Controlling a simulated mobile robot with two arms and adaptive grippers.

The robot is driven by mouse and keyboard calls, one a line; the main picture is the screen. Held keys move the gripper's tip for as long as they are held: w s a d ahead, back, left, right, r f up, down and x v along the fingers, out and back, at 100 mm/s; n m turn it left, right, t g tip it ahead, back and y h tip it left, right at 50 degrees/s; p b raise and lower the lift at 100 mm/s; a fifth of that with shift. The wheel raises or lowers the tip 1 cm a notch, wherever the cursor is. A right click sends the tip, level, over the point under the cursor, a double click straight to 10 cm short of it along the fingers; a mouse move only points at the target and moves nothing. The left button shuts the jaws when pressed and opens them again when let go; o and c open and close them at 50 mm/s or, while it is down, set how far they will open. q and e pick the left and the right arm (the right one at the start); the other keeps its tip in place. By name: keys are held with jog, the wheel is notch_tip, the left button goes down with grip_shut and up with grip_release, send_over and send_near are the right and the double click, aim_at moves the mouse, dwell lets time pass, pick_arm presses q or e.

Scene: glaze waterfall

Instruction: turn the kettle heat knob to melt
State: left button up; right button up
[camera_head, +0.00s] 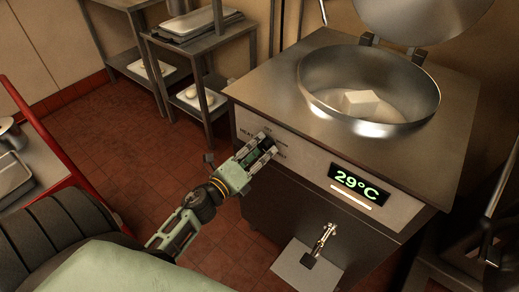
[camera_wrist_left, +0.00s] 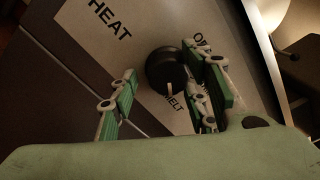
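The black round heat knob (camera_wrist_left: 165,70) is on the pale panel, between the words HEAT, OFF and MELT in the left wrist view. A pale mark on its lower edge faces the MELT label (camera_wrist_left: 175,102). My left gripper (camera_wrist_left: 165,100) is open, one finger on each side of the knob's lower part; whether the right-hand finger touches it I cannot tell. In the head view the left gripper (camera_head: 267,150) is at the panel's left end and partly covers the knob. The steel kettle (camera_head: 315,85) holds a pale block (camera_head: 361,103). My right gripper is not in view.
A green display (camera_head: 356,184) on the panel reads 29°C. A metal tap (camera_head: 325,240) sticks out below it, above a grey plate (camera_head: 298,270). Steel shelves (camera_head: 200,42) stand at the back left. Open red tile floor (camera_head: 120,165) lies left of my arm.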

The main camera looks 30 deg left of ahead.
pick_arm(q)
jog(key=shift+o, duration=0.2)
jog(key=shift+d, duration=0.1)
jog(key=s, duration=1.2)
jog(key=shift+a, duration=0.45)
